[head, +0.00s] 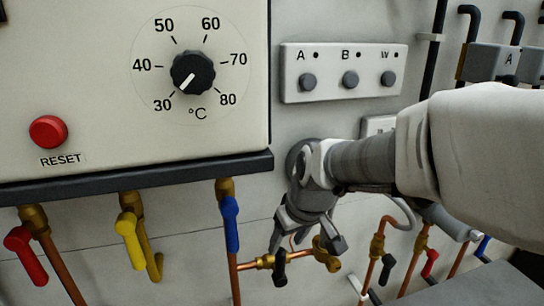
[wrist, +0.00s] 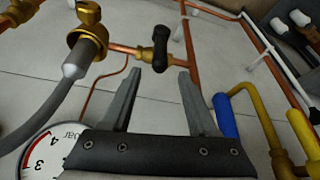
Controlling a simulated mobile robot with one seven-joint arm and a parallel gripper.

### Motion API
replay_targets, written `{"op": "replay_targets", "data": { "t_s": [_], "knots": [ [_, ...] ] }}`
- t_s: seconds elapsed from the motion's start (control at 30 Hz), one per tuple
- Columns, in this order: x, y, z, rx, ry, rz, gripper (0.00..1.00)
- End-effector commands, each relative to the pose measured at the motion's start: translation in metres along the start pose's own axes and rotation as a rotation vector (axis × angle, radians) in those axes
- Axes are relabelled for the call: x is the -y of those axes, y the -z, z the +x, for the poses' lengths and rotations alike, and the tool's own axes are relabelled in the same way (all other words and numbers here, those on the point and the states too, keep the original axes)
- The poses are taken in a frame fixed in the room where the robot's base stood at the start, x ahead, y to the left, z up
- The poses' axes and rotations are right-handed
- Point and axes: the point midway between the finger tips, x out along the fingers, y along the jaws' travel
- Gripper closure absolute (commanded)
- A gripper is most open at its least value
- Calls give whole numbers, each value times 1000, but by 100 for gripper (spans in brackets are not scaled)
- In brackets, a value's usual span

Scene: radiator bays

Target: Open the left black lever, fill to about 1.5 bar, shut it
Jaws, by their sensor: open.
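The left black lever (head: 280,268) hangs crosswise on a brass valve in a short, nearly level copper pipe, under the boiler's right corner. In the wrist view the same lever (wrist: 161,48) stands just beyond and between my fingertips. My gripper (head: 312,242) points down close to the valve, to its upper right in the head view. In the wrist view my gripper (wrist: 160,74) is open and empty, with a visible gap to the lever. A round pressure gauge (wrist: 42,155) is cut off at the lower left; "bar", 3, 4 and a red band show. No needle is visible.
A blue lever (head: 230,222) on a vertical pipe is close left of the valve. Yellow (head: 130,235) and red (head: 25,255) levers are farther left. A second black lever (head: 388,268) is at right. A grey hose (wrist: 65,95) joins the brass fitting beside the valve.

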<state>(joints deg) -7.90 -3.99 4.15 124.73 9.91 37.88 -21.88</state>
Motion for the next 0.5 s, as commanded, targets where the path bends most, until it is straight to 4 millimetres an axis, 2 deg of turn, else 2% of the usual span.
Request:
{"op": "replay_targets", "data": {
  "t_s": [0.03, 0.2, 0.5],
  "knots": [
    [1, -2, 14, 6, 2, 0, 40],
    [1, -2, 50, 6, 2, 0, 40],
    [0, -1, 93, 2, 1, -1, 40]
  ]
}}
